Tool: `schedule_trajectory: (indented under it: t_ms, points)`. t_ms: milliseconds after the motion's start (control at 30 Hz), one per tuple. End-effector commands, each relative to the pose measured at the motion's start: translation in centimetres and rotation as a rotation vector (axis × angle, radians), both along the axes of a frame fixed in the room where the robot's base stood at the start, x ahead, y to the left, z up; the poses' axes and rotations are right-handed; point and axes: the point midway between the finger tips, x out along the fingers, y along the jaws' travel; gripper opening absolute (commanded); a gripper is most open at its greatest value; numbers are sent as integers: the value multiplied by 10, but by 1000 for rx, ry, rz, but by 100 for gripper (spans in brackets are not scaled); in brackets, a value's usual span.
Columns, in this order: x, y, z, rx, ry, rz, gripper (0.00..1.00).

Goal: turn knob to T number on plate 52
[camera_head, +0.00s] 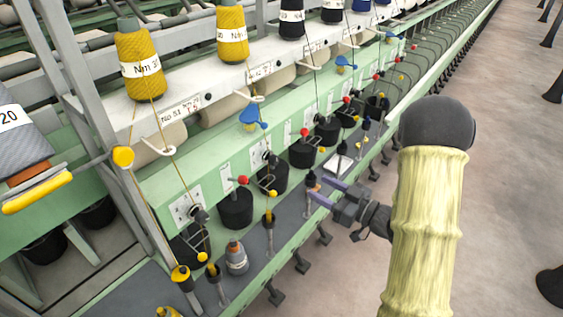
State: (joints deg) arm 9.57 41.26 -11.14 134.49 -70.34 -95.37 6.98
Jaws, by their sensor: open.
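A white number plate reading about "No 51" (180,109) is on the pale rail. Another plate (260,70) sits further along the rail to its right; its print is too small to read surely. Small white panels with dark fittings are on the green front, one at left (187,208) and one further along (258,153). I cannot tell which knob belongs to plate 52 or read any T mark. My gripper (323,191) is open, with two purplish fingers pointing left. It is near a small dark-topped spindle (312,180) at the front ledge; I cannot tell whether they touch.
Yellow yarn cones (139,65) and dark cones stand along the top rail. Black cups (236,208), red-tipped levers (243,180) and thin threads crowd the green front. A grey-orange bobbin (236,258) stands on the ledge. The floor (500,160) at right is mostly free.

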Motion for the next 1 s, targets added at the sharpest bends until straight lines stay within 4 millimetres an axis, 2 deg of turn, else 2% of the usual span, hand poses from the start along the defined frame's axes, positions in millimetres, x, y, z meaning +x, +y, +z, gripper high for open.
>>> schedule_trajectory:
  t_ms: [267,800,1000]
  points:
    - [29,29,4,0,1,-14,50]
    - [87,103,4,-1,0,-13,50]
    - [98,118,2,-1,-2,-15,50]
